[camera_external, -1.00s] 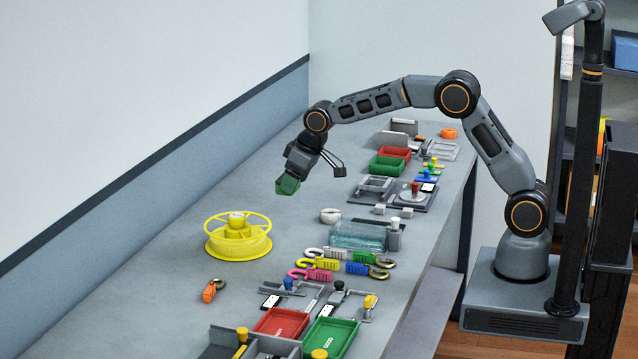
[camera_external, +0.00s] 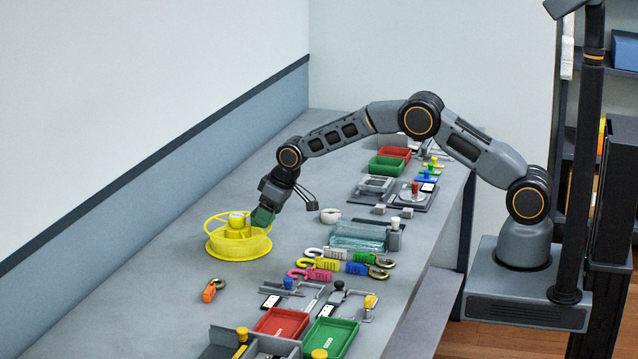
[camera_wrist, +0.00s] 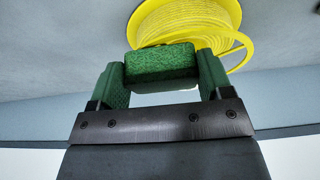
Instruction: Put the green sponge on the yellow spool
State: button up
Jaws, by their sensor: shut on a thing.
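The yellow spool (camera_external: 240,246) lies flat on the grey bench near the wall, with open spokes and a raised hub on top. My gripper (camera_external: 266,212) is shut on the green sponge (camera_external: 262,217) and holds it at the spool's upper right rim. In the wrist view the green sponge (camera_wrist: 160,62) sits between the two green-padded fingers of my gripper (camera_wrist: 163,85). The yellow spool (camera_wrist: 185,18) shows behind it at the top. I cannot tell whether the sponge touches the rim.
An orange-ended hook (camera_external: 210,291) lies in front of the spool. Several coloured hooks (camera_external: 320,263), a clear blue box (camera_external: 358,235), and red (camera_external: 281,323) and green trays (camera_external: 330,336) line the bench's right side. The bench behind the spool is clear.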

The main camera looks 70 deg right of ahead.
jog(key=shift+f, duration=0.2)
jog(key=o, duration=0.9)
jog(key=shift+r, duration=0.3)
jog(key=shift+s+r, duration=0.15)
jog(key=shift+r, duration=0.15)
jog(key=s+r+b, duration=0.2)
jog(key=s+r, duration=1.2)
jog(key=r, duration=0.3)
jog(key=s, duration=0.9)
jog(key=s+f, duration=0.1)
jog(key=s, duration=1.6)
jog(key=shift+s+a+f, duration=0.25)
jog(key=shift+s+f, duration=0.1)
jog(key=shift+s, duration=0.05)
